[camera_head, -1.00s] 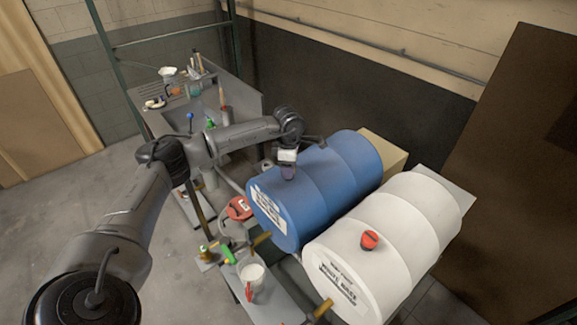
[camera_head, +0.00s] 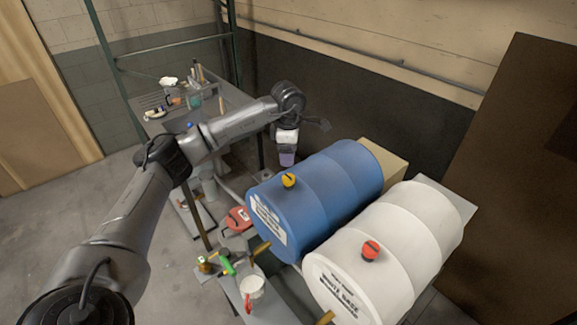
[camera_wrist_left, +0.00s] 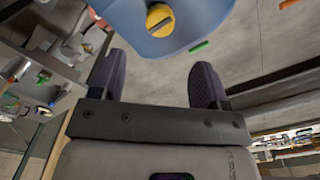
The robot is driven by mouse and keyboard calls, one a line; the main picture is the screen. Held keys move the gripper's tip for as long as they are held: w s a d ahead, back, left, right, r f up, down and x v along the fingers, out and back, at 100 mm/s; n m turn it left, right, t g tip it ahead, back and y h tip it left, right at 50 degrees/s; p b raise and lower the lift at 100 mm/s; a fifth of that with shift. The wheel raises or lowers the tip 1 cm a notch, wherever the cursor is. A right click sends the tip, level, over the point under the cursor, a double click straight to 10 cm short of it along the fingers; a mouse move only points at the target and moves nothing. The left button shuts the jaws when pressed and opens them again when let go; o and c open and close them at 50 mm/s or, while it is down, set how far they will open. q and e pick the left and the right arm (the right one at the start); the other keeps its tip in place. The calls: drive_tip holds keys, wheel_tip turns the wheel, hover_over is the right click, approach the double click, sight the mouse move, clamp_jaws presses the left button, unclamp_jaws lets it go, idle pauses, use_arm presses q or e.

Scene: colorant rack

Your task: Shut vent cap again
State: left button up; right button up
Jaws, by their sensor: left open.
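A yellow vent cap (camera_head: 289,181) sits on top of the blue drum (camera_head: 335,180), near its labelled front end. The yellow cap also shows in the left wrist view (camera_wrist_left: 160,20), with a dark bar across it, on the blue drum (camera_wrist_left: 195,28). A red cap (camera_head: 370,250) sits on the white drum (camera_head: 400,235). My left gripper (camera_head: 287,160) is above and behind the yellow cap, clear of the drum. Its two fingers are spread and empty in the left wrist view (camera_wrist_left: 158,82). My right gripper does not show.
A white bucket (camera_head: 252,284) stands on the low shelf before the drums. A red-lidded container (camera_head: 239,220) and a green-handled valve (camera_head: 227,262) are near the blue drum's front. A grey workbench (camera_head: 230,105) with several small items stands behind my left arm.

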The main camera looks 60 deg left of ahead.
use_arm(q)
drive_tip(key=shift+r, duration=2.2)
